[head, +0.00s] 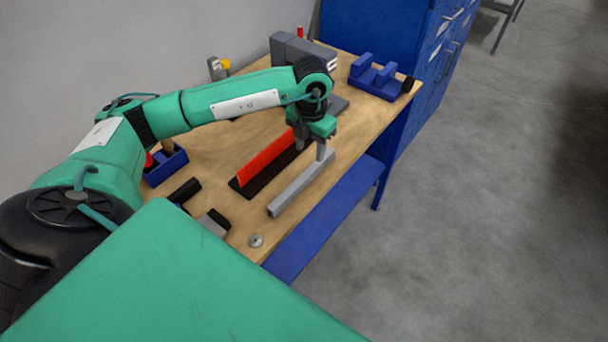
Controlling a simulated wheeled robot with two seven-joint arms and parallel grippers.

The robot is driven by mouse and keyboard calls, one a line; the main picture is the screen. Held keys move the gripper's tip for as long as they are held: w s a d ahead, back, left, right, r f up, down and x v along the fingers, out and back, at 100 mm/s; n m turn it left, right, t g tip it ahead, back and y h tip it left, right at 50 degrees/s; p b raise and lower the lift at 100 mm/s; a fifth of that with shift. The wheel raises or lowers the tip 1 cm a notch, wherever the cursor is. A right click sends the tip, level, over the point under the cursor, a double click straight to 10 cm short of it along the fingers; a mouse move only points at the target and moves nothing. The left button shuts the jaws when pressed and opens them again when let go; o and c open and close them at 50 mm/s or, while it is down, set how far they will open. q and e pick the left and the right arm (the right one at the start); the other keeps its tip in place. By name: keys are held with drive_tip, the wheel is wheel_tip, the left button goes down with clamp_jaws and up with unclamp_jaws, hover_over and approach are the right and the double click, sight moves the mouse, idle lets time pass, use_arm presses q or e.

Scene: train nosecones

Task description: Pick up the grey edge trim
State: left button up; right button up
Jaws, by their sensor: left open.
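The grey edge trim (300,186) is a long straight bar lying on the wooden workbench (222,148), near its front right edge. My left gripper (311,154) points down over the far end of the trim. Its fingers are open, one at the trim's far end and the other to the left of it, near the red strip. I cannot tell whether a finger touches the trim. My right gripper is not in view.
A red strip (266,159) on a black base lies just left of the trim. A blue holder (375,77) and a grey machine (298,50) stand at the back. A blue bin (167,166), black-handled items and a small metal disc (256,240) lie nearer.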

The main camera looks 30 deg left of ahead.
sight(311, 169)
use_arm(q)
wheel_tip(311, 169, down, 3)
drive_tip(key=shift+r, duration=0.15)
drive_tip(key=shift+d+f+p, duration=0.1)
drive_tip(key=shift+f+p, duration=0.6)
drive_tip(key=shift+f, duration=0.1)
wheel_tip(311, 169, down, 4)
drive_tip(key=shift+s+r+p, duration=0.1)
drive_tip(key=shift+r+p, duration=0.1)
drive_tip(key=shift+p, duration=0.55)
drive_tip(key=shift+d+f, duration=0.1)
drive_tip(key=shift+f, duration=0.3)
clamp_jaws()
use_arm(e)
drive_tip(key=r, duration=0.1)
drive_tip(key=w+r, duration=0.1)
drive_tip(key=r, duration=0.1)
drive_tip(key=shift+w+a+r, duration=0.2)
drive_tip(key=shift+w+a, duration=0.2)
